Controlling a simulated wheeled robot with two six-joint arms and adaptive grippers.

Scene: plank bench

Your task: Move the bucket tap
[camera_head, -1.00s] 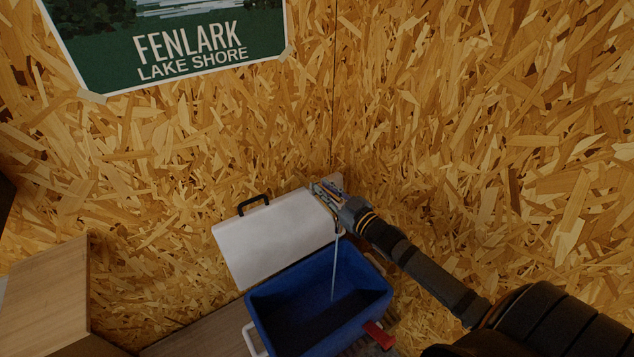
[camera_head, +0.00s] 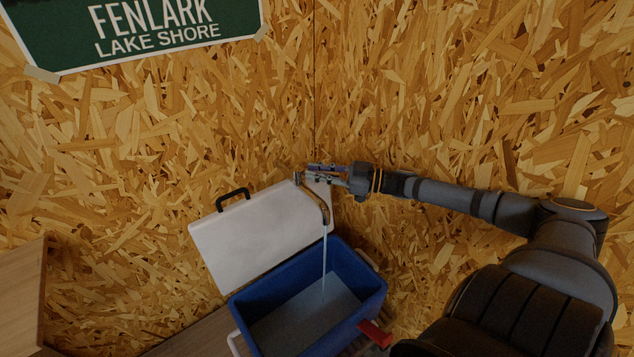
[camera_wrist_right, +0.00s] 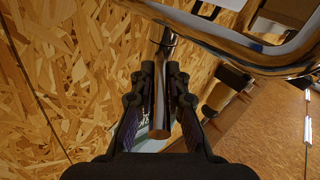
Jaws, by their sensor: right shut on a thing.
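A chrome tap (camera_head: 320,203) with a curved spout stands at the wall corner, and a thin stream of water (camera_head: 324,262) falls from it. The stream runs into an open blue box-shaped bucket (camera_head: 375,285) below, where a grey water surface (camera_head: 300,318) shows. My right gripper (camera_head: 325,172) is shut at the top of the tap. In the right wrist view, my right gripper (camera_wrist_right: 161,80) has its fingers on both sides of the tap's metal lever (camera_wrist_right: 159,118). The curved spout (camera_wrist_right: 250,58) shows beyond the fingers. My left gripper is not in view.
The bucket's white lid (camera_head: 255,235) with a black handle stands open behind it. A red part (camera_head: 374,332) sticks out at its front right. A wooden box (camera_head: 22,300) stands at the left. Strand-board walls close in behind.

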